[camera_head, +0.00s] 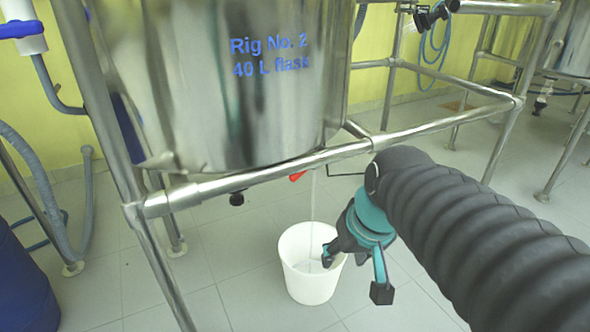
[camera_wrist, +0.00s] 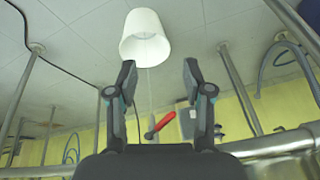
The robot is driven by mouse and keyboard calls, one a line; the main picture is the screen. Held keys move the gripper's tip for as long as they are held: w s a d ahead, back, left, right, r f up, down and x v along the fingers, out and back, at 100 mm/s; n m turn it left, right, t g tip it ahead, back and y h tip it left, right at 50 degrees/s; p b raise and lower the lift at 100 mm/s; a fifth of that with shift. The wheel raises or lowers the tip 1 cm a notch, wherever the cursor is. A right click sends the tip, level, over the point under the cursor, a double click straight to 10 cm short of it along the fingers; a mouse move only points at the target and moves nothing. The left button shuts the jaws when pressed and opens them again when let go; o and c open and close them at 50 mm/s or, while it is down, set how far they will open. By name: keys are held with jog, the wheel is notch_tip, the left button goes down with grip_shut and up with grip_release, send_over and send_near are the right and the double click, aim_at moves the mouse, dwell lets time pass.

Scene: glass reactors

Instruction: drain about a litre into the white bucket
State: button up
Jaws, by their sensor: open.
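The white bucket (camera_head: 300,287) stands upright on the floor below the steel vessel (camera_head: 220,85) marked "Rig No. 2 40 L flask". A red valve handle (camera_head: 297,176) shows under the vessel, just behind the frame's lower bar. A thin pale stream (camera_head: 312,203) falls from near the handle into the bucket. The liquid level inside is hard to tell. My gripper (camera_head: 355,274) is open and empty, in front of the bucket's right side in the head view. In the wrist view the red handle (camera_wrist: 160,125) appears between my open fingers (camera_wrist: 159,76), and the bucket (camera_wrist: 145,40) lies beyond the fingertips.
The steel frame's lower bar (camera_head: 270,167) crosses in front of the valve, with legs on both sides. A blue drum (camera_head: 22,285) and grey hoses (camera_head: 75,225) are at the left. Another rig (camera_head: 572,45) stands at the right. The tiled floor around the bucket is clear.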

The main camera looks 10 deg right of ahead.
jog(key=w+d+f+g+y+b, duration=0.1)
jog(key=w+d+f+y, duration=0.2)
jog(key=w, duration=0.5)
jog(key=w+d+f+g+y+b, duration=0.1)
jog(key=w+d+f+y, duration=0.15)
jog(key=w+f, duration=0.45)
jog(key=w+d+f+g+y+b, duration=0.1)
jog(key=w+d+f+y+b, duration=0.15)
jog(key=w, duration=0.75)
jog(key=w+d+r+n+t+y, duration=0.2)
jog(key=w+d+r+n+y, duration=0.3)
jog(key=w+r+n+y, duration=0.3)
jog(key=shift+n+y, duration=0.4)
jog(key=shift+n, duration=0.2)
jog(key=w+a, duration=0.1)
jog(key=a, duration=0.3)
jog(key=w+a, duration=0.1)
jog(key=a, duration=0.4)
jog(key=w+a+f, duration=0.1)
jog(key=a, duration=0.3)
jog(key=shift+a+f, duration=0.1)
jog(key=shift+a, duration=0.1)
grip_shut()
